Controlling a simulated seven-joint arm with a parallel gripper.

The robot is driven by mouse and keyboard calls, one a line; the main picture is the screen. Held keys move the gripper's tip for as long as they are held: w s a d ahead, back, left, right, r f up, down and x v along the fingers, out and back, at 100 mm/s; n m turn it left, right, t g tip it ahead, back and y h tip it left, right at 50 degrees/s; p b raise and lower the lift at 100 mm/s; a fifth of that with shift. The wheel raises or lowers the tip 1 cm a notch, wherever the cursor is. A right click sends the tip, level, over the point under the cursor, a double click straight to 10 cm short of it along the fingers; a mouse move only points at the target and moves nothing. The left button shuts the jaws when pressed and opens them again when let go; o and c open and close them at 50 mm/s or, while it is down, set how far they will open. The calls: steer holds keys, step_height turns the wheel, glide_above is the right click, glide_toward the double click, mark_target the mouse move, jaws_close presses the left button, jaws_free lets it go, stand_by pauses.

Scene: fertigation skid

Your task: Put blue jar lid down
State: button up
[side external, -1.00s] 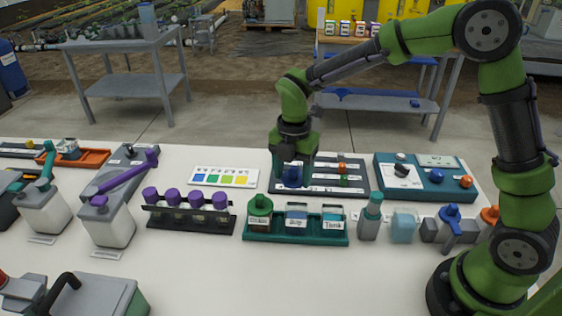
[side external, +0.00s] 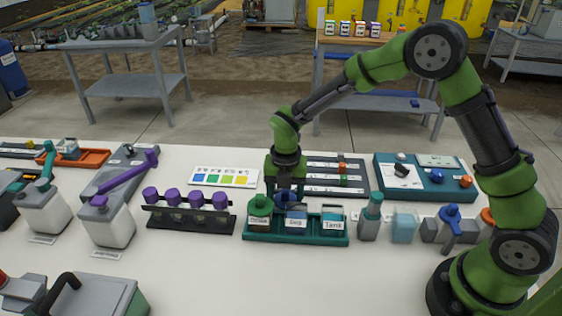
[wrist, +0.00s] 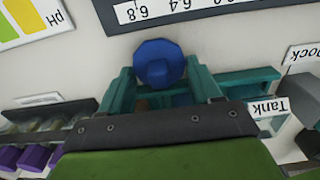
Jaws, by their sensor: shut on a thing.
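The blue jar lid (side external: 291,197) is held between the fingers of my gripper (side external: 286,186), over the middle jar (side external: 296,223) of the teal jar rack (side external: 268,238). In the wrist view the round lid (wrist: 158,65) shows between the two teal fingers of my gripper (wrist: 158,72). The gripper hides part of the lid in the side view. Whether the lid touches the middle jar cannot be told.
Behind the rack lies a dark board (side external: 350,190) with coloured blocks. A white colour chart (side external: 224,177) lies to its left. A purple-capped bottle rack (side external: 190,217) stands left of the jars, a teal-capped bottle (side external: 370,218) right. The table in front is clear.

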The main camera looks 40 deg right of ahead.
steer(key=shift+f, duration=0.3)
steer(key=shift+f, duration=0.15)
steer(key=o, duration=1)
steer(key=shift+o, duration=0.2)
